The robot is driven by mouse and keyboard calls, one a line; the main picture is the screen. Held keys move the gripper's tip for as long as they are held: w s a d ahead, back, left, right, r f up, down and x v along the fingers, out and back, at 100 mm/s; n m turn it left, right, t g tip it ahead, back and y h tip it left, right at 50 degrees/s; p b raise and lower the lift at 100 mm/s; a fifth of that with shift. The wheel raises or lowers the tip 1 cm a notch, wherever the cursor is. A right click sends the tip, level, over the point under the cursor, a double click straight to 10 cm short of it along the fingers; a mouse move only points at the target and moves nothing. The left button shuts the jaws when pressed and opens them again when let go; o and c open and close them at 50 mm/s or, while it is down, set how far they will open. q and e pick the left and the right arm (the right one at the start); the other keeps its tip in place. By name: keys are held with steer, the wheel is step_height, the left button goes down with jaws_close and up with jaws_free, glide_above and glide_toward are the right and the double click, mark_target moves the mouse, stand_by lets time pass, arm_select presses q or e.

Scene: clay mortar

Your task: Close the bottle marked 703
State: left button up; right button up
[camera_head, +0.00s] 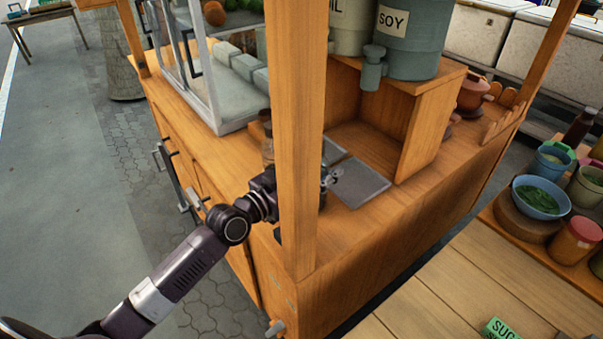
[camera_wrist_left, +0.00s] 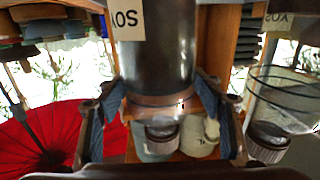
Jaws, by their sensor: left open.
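No marking 703 is readable in either view. My left gripper (camera_head: 328,179) is partly hidden behind the wooden post in the head view, low over the stall counter. In the left wrist view its two blue-padded fingers (camera_wrist_left: 162,98) are open, one on each side of a dark cylindrical container (camera_wrist_left: 157,50). I cannot tell whether they touch it. A pale label (camera_wrist_left: 127,18) on the container is partly cut off and shows upside-down letters. In the head view a brownish bottle-like shape (camera_head: 267,151) stands beside the post, mostly hidden. My right gripper is not in view.
The wooden post (camera_head: 295,130) stands in front of my left wrist. A grey dispenser marked SOY (camera_head: 415,40) with a tap (camera_head: 372,70) sits on a wooden shelf. A grey plate (camera_head: 360,190) lies on the counter. A glass case (camera_head: 210,75) stands left.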

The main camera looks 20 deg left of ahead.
arm_select(q)
steer(key=v, duration=0.7)
steer(key=shift+s+a, duration=0.15)
steer(key=shift+s, duration=0.25)
